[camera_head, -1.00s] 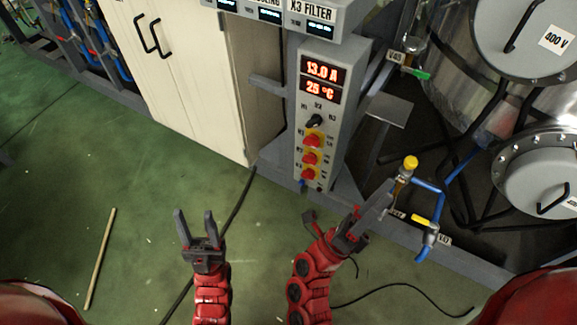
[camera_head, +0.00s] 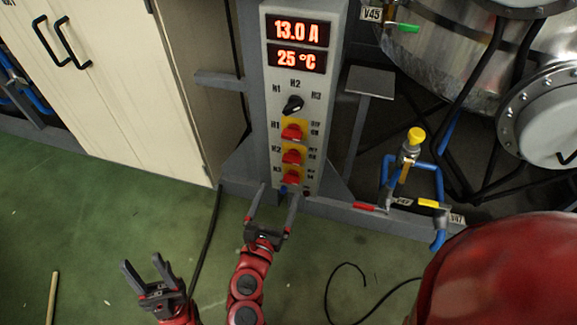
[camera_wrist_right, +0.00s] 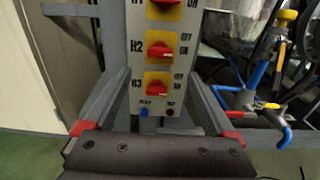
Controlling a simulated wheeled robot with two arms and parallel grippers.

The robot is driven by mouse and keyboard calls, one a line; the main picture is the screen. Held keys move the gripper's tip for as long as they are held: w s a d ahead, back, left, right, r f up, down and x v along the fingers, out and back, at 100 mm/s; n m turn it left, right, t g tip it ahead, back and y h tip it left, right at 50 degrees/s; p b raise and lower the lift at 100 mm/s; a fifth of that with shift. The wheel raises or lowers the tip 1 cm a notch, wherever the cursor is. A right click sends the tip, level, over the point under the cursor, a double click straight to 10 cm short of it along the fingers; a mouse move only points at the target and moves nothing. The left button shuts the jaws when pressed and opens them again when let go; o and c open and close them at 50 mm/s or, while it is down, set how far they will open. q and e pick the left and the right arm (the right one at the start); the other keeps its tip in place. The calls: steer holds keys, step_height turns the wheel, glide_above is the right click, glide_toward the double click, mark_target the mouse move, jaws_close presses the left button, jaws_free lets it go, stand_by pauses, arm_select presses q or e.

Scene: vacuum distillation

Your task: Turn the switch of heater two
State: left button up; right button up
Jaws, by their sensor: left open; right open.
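A grey control panel (camera_head: 263,80) stands upright ahead, with red readouts of 13.0 A and 25 °C. Below a black selector knob (camera_head: 293,104) are three red switches on yellow plates in a column, labelled H1, H2 and H3. The H2 switch (camera_head: 291,157) is the middle one; it also shows in the right wrist view (camera_wrist_right: 159,49), its handle roughly level. My right gripper (camera_head: 277,196) is open and empty, below the H3 switch (camera_head: 291,177), with its fingers pointing up at the panel's lower end. My left gripper (camera_head: 141,264) is open and empty, over the floor at lower left.
A cream cabinet (camera_head: 120,80) stands left of the panel. Blue pipes with a yellow-capped valve (camera_head: 416,135) stand to the right, near a steel vessel (camera_head: 440,60). A black cable (camera_head: 206,240) and a wooden stick (camera_head: 53,298) lie on the green floor.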

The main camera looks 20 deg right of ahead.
mark_target(290, 163)
steer(key=b+x, duration=0.1)
steer(key=x, duration=0.9)
steer(key=shift+w+d, duration=0.2)
steer(key=shift+w, duration=0.05)
steer(key=c, duration=1.4)
